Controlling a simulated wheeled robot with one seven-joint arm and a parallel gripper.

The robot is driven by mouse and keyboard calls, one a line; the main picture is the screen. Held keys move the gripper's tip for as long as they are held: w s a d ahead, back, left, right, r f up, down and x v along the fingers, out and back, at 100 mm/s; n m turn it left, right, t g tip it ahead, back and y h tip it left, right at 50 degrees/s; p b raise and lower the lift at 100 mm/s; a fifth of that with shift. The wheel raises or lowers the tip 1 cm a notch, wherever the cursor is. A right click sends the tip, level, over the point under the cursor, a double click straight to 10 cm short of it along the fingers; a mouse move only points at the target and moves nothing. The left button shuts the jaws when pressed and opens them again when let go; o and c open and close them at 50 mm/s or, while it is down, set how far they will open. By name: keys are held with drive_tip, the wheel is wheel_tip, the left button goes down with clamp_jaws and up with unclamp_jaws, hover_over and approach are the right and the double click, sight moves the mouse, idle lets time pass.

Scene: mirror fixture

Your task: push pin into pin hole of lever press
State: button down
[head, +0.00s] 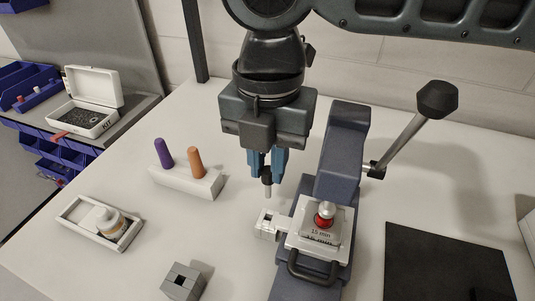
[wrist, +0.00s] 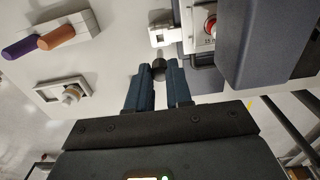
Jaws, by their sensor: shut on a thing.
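My gripper (head: 267,163) points down with its blue fingers shut on the pin (head: 268,188). The pin has a dark grip and a thin metal shaft, hanging upright. The pin's dark end also shows between the fingertips in the wrist view (wrist: 158,67). The lever press (head: 345,150) is dark blue-grey, with a raised lever ending in a black knob (head: 437,99). A white block (head: 267,224) with a dark opening sits at its left side, and the pin tip appears above it, apart. I cannot tell whether the pin lines up with any hole.
A white holder (head: 190,183) with purple and orange pegs stands left. A white tray (head: 75,224) holds a small bottle (head: 105,219). A grey block (head: 183,281) sits at the front. A black mat (head: 448,262) lies right. The table between the peg holder and press is clear.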

sight(268, 196)
drive_tip(key=shift+r+p, duration=0.15)
drive_tip(key=shift+p, duration=0.15)
drive_tip(key=shift+f+b, duration=1.25)
drive_tip(key=shift+f, duration=1.55)
drive_tip(key=shift+p, duration=0.7)
drive_tip(key=shift+f+b, duration=1.3)
drive_tip(key=shift+f, duration=1.05)
drive_tip(key=c, duration=0.9)
unclamp_jaws()
drive_tip(key=shift+c, duration=0.2)
drive_tip(key=shift+r, duration=0.1)
